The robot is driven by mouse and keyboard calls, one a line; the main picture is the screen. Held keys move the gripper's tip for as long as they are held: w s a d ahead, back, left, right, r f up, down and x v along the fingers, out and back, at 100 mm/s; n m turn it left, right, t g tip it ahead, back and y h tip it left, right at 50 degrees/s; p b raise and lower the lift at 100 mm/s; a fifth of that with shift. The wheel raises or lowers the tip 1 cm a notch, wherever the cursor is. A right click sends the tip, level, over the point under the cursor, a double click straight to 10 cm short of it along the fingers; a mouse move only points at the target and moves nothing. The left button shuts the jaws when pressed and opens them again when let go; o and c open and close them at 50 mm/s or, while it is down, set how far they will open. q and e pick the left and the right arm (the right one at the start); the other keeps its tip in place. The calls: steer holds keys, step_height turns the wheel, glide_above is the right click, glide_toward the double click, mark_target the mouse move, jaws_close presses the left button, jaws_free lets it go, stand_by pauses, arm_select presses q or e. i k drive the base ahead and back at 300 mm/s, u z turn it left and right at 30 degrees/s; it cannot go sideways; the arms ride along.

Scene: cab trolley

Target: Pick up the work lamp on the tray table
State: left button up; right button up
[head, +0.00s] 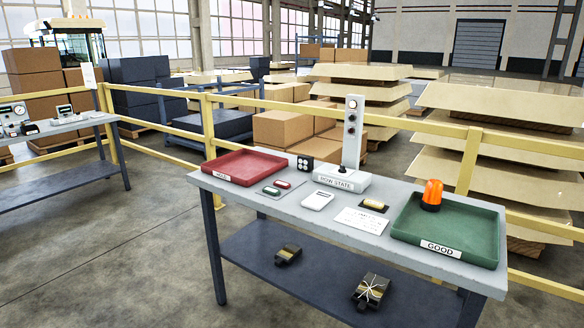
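The tray table (340,232) stands at centre right with a grey top. A small black block with several pale round lenses (305,163) stands on it, between the red tray and the ROW STATE stand; it looks like the work lamp. An orange beacon lamp (432,194) sits in the green tray (452,228), which is labelled GOOD. The red tray (246,167) at the left end looks empty. Neither of my grippers is in view.
The ROW STATE post (352,140) rises behind the middle of the table. A white device (317,200), a card (362,220) and small parts lie in front. Two dark units lie on the lower shelf (310,268).

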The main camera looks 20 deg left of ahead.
mark_target(305, 163)
steer(key=u, duration=0.75)
steer(key=i, duration=0.85)
steer(key=u, duration=0.45)
